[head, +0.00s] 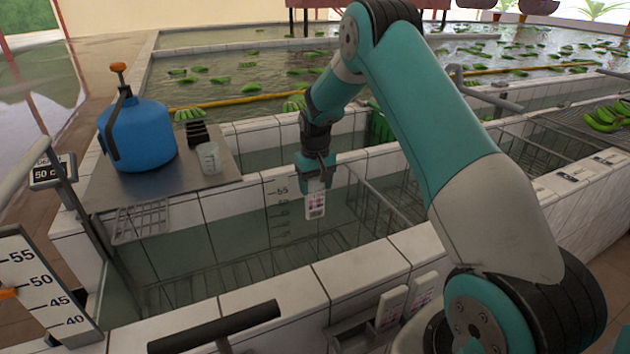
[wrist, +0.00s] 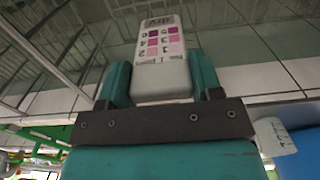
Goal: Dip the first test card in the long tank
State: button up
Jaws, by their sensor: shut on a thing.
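My gripper (head: 317,168) is shut on a white test card (head: 315,204) with pink and purple squares. The card hangs below the fingers over the long tank (head: 362,274), a white-tiled basin of greenish water with a wire rack inside. The card's lower end shows in full in the head view; I cannot tell whether it touches the water. In the wrist view the card (wrist: 163,52) sits between the two teal fingers of my gripper (wrist: 160,82), with water and rack wires behind it. Depth marks show on the tank's far wall behind the card.
Two more cards (head: 391,307) (head: 424,291) stand in a holder on the front rim. A blue jug (head: 137,135) and a small beaker (head: 209,158) stand on a metal shelf at left. A black handle (head: 215,328) lies in front. Green bananas float in the pool behind.

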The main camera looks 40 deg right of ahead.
aim_at(315, 218)
notch_tip(315, 218, down, 12)
jog(key=b, duration=0.7)
jog(key=shift+r+b, duration=0.1)
jog(key=shift+b, duration=0.2)
jog(key=shift+r, duration=0.15)
dwell(0.9)
notch_tip(315, 218, up, 27)
jog(key=p, duration=1.9)
